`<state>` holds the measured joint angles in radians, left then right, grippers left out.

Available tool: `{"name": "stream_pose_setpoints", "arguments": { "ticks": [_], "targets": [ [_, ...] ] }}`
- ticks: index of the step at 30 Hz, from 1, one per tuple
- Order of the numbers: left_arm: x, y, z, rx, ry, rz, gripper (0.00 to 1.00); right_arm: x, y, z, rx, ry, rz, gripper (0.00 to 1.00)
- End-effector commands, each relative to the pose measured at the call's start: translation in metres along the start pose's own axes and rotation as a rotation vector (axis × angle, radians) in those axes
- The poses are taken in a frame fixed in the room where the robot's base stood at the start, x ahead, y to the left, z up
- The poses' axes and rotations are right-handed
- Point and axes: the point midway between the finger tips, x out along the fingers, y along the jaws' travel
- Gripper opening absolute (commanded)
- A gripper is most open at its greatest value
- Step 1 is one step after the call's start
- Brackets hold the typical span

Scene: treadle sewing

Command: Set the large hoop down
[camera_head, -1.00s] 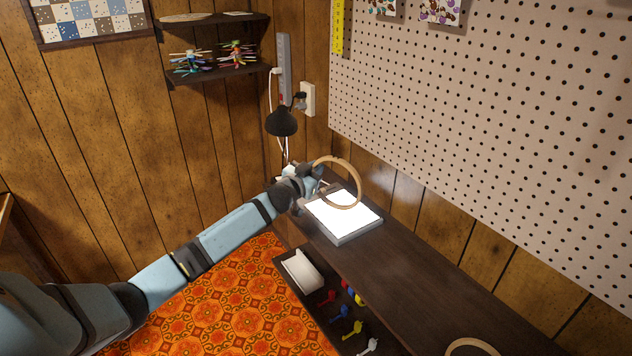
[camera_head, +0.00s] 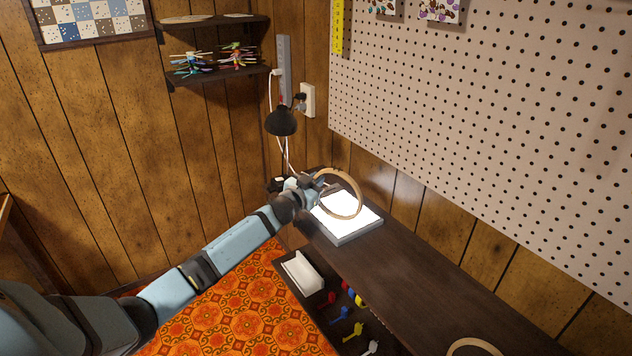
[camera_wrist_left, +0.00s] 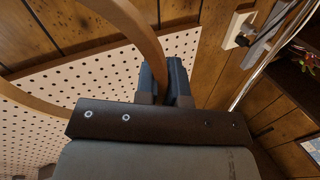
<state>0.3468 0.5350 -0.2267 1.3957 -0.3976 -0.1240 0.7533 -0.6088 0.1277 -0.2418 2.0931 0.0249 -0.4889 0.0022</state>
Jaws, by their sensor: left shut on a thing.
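The large wooden hoop (camera_head: 350,177) stands tilted on edge above the lit white pad on the dark table in the head view. My left gripper (camera_head: 318,184) is shut on the hoop's left side. In the left wrist view the hoop (camera_wrist_left: 141,28) curves from the top into the left gripper's dark fingers (camera_wrist_left: 164,82). I cannot tell whether the hoop's lower edge touches the pad. My right gripper is not in view.
The lit pad (camera_head: 344,237) lies on the dark table (camera_head: 400,270). Another wooden hoop (camera_head: 474,347) lies at the near edge. A black lamp (camera_head: 281,121) stands behind my gripper. An open drawer holds a white tray (camera_head: 302,272) and several colored pieces. The table between pad and near hoop is clear.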

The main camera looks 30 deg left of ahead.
Motion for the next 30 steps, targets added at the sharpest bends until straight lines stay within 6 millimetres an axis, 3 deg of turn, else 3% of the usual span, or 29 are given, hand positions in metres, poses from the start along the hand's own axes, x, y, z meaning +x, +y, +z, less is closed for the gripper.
{"name": "stream_pose_setpoints", "arguments": {
  "ticks": [1,4,12,17,30],
  "targets": [
    [-0.002,0.003,0.009,-0.002,-0.014,0.003,0.12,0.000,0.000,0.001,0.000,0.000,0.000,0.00],
    [-0.002,0.004,0.011,-0.003,-0.016,0.004,0.35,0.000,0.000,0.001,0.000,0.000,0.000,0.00],
    [-0.003,0.005,0.013,-0.004,-0.021,0.005,0.35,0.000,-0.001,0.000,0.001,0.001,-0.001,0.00],
    [-0.003,0.003,-0.001,-0.002,-0.020,0.007,0.35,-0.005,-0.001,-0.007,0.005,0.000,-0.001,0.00],
    [-0.089,0.001,-0.004,-0.004,-0.013,0.004,0.35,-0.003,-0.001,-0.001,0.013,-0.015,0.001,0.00]
  ]
}}
